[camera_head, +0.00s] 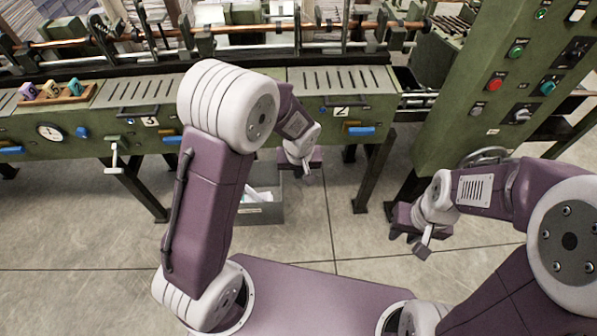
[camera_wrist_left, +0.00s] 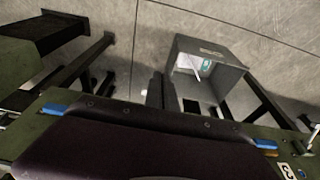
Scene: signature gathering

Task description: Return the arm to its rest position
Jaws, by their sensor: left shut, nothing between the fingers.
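My left arm rises from my base at the lower middle of the head view and bends over at a raised elbow. Its left gripper (camera_head: 308,172) hangs in front of the green machine (camera_head: 365,90), near the panel marked 2. In the left wrist view the two dark fingers (camera_wrist_left: 160,90) are together with nothing between them. My right gripper (camera_head: 422,248) is at the right, above the bare floor. Its fingers are too small and turned to tell whether they are open.
A grey bin (camera_head: 262,214) with white paper in it stands on the floor, partly behind my left arm; it also shows in the left wrist view (camera_wrist_left: 232,80). A green control cabinet (camera_head: 500,75) stands at the right. A wooden rack (camera_head: 60,98) holds coloured blocks.

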